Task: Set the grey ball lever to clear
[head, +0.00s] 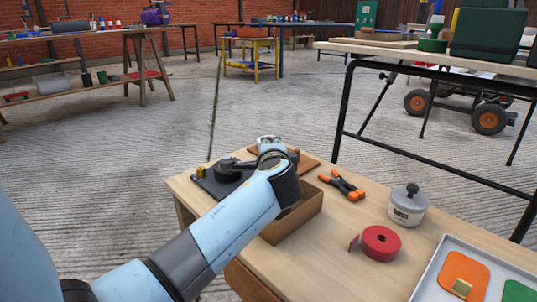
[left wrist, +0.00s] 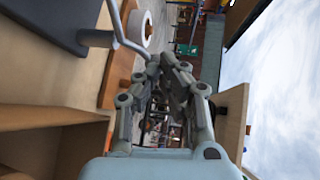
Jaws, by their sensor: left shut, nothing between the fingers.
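In the left wrist view a bent grey metal rod (left wrist: 121,30), which looks like the lever, runs beside a white round part (left wrist: 141,28) on a brown wooden board (left wrist: 122,65). Its lower end comes close to my left fingertips; I cannot tell whether they touch. No ball or clear mark is readable. My left gripper (left wrist: 168,66) is shut and empty. In the head view my left arm reaches over the table's far side and hides most of the gripper and lever. The brown board (head: 311,162) shows partly behind my wrist. My right gripper is not in view.
On the wooden table (head: 330,250) stand a dark plate with a black part (head: 212,186), an open cardboard box (head: 300,217) under my arm, orange-tipped clamps (head: 342,185), a lidded jar (head: 407,206), red tape (head: 380,243) and a grey tray (head: 430,272).

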